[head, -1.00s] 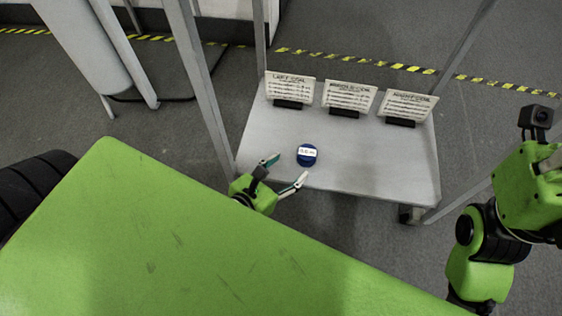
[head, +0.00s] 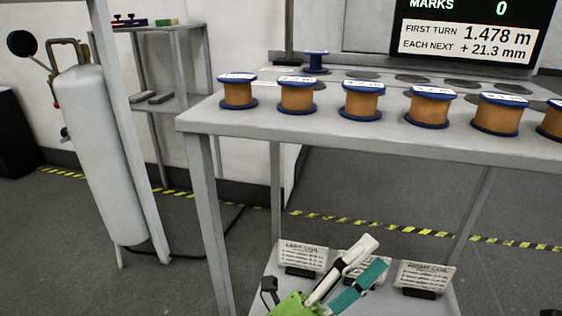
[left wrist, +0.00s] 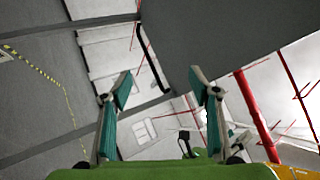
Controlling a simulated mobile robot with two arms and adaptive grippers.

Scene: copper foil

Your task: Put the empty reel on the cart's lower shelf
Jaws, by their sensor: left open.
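My left gripper (head: 374,256) shows at the bottom of the head view, raised in front of the label cards. It is open and empty, also in the left wrist view (left wrist: 160,85). The cart's lower shelf (head: 440,302) is cut off by the bottom edge; no reel shows on its visible part. An all-blue reel without copper (head: 316,62) stands at the back of the upper tabletop. My right gripper is out of view.
Copper-wound reels (head: 297,95) line the front of the upper tabletop (head: 225,115). Label cards (head: 425,277) stand on the lower shelf. A grey cylinder (head: 103,150) and a side rack (head: 185,100) stand at left. A display (head: 470,40) is behind.

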